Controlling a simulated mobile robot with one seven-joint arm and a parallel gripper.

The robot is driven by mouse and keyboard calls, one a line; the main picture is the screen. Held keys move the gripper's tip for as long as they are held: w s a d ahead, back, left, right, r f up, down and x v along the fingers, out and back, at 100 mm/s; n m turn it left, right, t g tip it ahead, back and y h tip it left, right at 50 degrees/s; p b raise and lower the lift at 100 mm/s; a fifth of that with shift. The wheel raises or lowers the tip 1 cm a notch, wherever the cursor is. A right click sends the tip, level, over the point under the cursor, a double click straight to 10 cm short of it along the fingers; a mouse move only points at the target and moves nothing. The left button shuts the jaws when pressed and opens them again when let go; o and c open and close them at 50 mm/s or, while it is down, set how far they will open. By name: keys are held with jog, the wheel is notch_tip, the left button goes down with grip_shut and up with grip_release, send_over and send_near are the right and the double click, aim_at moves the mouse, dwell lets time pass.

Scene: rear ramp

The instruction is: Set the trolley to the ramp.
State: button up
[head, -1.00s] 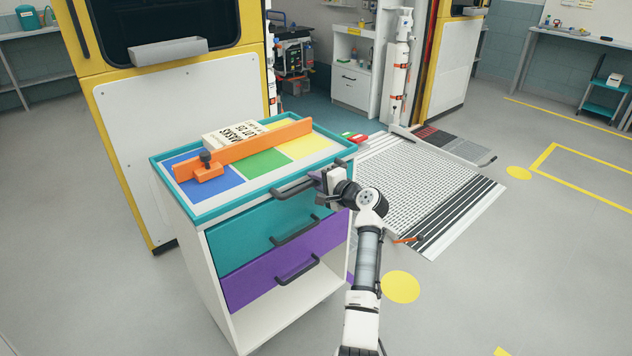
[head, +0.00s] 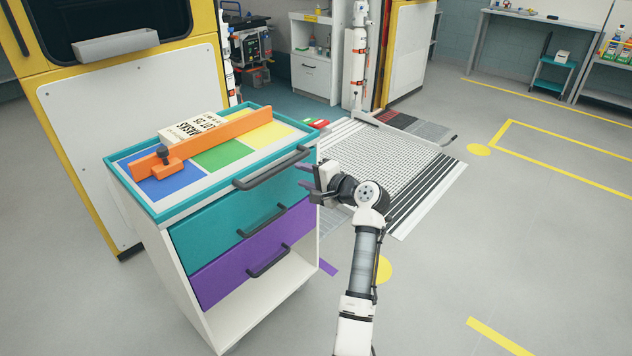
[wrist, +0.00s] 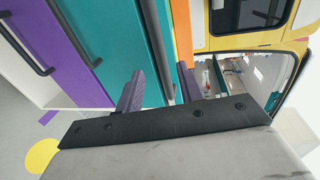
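The trolley has a teal-rimmed top (head: 160,213), a teal and a purple drawer and an open lower shelf. It stands left of the ramp (head: 385,165), a pale grating with striped edges, whose near left part is hidden behind the trolley and my arm. The trolley's dark push handle (head: 272,168) runs along its top edge facing me. My gripper (head: 303,178) is beside the handle's right end, with its fingers apart and nothing seen held. In the wrist view the two purple fingers (wrist: 158,87) point at the teal front, with a grey bar showing between them.
On the trolley top lie an orange bar (head: 215,138) and a white book (head: 193,130). The yellow vehicle (head: 40,75) stands behind. A purple floor strip (head: 328,267) and a yellow disc (head: 384,268) lie near the trolley. Floor to the right is clear.

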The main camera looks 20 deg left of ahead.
jog(key=v, duration=0.4)
jog(key=shift+d, duration=0.1)
jog(key=shift+r, duration=0.1)
